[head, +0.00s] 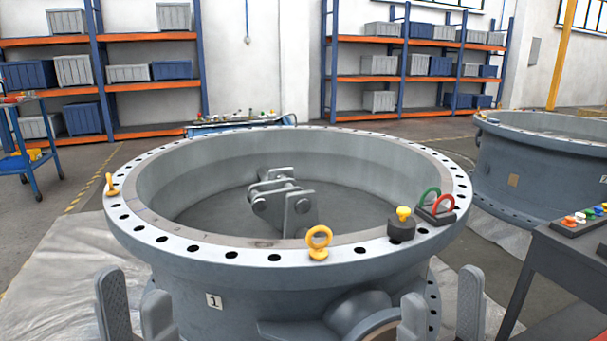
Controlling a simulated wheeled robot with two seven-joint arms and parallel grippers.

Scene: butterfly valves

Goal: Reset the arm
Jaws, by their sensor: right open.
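My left gripper (132,285) is at the lower left of the head view, fingers upright and apart, with nothing between them. My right gripper (441,285) is at the lower right, also open and empty. Both stand in front of a large grey valve body (250,285) marked with a 1, and neither visibly holds it. Its flange ring has many bolt holes. On the rim are a yellow eye bolt (318,242), another yellow eye bolt (111,185) at the left, a dark block with a yellow knob (402,225), and green and red rings (436,204) on a dark base.
A second valve body (540,165) stands at the right. A dark table (570,260) with several coloured knobs is at the right edge. A blue cart (30,150) stands at the left. Shelves with bins (420,79) line the back wall.

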